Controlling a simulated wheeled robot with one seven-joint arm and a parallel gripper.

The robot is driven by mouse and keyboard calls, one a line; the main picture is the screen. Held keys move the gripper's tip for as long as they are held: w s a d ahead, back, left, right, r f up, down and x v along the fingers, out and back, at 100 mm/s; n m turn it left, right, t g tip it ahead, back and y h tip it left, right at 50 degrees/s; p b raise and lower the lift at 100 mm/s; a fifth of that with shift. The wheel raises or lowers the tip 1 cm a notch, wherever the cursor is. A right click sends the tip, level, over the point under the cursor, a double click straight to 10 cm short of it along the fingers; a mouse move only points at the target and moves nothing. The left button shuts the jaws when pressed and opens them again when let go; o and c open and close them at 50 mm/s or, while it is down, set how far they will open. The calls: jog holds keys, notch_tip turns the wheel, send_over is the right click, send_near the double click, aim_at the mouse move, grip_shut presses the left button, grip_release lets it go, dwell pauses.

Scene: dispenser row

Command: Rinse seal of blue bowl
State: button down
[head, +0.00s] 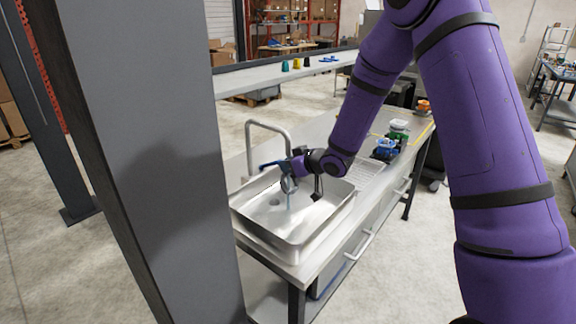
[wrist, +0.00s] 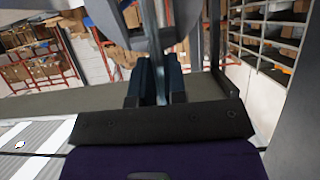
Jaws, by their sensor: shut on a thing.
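My gripper (head: 285,172) is over the sink basin (head: 262,222), close to the curved faucet (head: 270,124). It is shut on a pale grey piece (head: 288,185), apparently the seal, which hangs just below the fingers. In the wrist view my gripper's dark fingers (wrist: 161,80) are close together, and the grey piece (wrist: 125,18) is large and blurred beyond them. A pale vertical streak, which looks like running water, shows at the piece. A blue item (head: 385,147), possibly the blue bowl, is on the counter to the right of the sink.
A white-and-green item (head: 398,128) and an orange item (head: 423,105) stand farther back on the counter. A raised shelf (head: 245,79) behind holds several small coloured pieces. A grey post (head: 150,150) blocks the left.

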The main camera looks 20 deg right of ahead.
jog(key=s+d+r, duration=0.1)
jog(key=s+d, duration=0.4)
jog(key=s, duration=0.2)
jog(key=shift+d+r, duration=0.15)
jog(key=shift+r, duration=0.15)
jog(key=shift+s, duration=0.1)
dwell(0.3)
